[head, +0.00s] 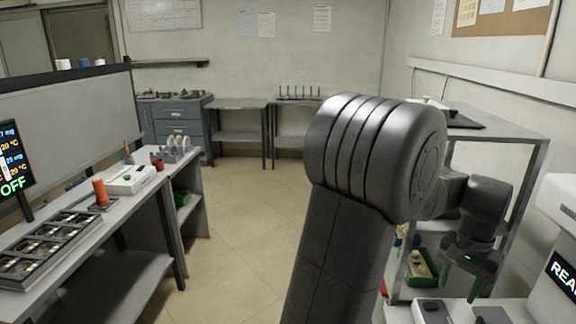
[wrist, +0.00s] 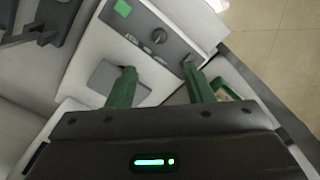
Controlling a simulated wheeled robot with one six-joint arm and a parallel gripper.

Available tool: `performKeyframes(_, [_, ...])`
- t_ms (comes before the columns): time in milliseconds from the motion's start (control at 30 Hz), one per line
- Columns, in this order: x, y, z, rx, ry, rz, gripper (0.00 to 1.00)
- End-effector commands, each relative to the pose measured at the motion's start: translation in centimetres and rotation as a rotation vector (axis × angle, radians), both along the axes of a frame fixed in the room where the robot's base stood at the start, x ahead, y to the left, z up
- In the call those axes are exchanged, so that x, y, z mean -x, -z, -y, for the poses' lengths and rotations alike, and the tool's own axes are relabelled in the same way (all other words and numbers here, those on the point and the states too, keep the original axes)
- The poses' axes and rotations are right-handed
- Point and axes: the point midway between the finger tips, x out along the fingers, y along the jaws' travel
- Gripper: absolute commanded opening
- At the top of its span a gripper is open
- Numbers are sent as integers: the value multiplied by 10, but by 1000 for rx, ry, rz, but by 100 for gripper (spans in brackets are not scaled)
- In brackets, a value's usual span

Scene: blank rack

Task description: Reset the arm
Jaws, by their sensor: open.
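My arm rises through the middle of the head view and bends over to the right. My gripper (head: 474,291) hangs at its end on the right, fingers pointing down, above a light work surface. In the wrist view my gripper (wrist: 160,80) shows two green fingers set wide apart with nothing between them. Below them is a white machine (wrist: 88,62) with a grey control panel (wrist: 150,38), a green button (wrist: 122,8) and a dark knob (wrist: 159,36). I cannot tell whether the fingers touch anything.
A shelf rack (head: 532,150) stands beside my arm on the right, with a green bin (head: 421,268) on it. A white machine with a lit screen (head: 563,272) is at the right edge. A bench with trays (head: 45,243) stands left. The middle floor (head: 240,215) is clear.

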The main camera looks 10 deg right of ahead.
Motion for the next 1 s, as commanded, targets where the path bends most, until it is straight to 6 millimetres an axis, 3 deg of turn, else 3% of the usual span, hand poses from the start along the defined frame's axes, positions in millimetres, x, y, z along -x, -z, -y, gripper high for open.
performKeyframes(600, [1, 110, -1, -5, 0, -3, 47])
performKeyframes(800, [0, 132, -1, -3, 0, -2, 47])
performKeyframes(1000, [0, 134, -1, -2, -18, -1, 47])
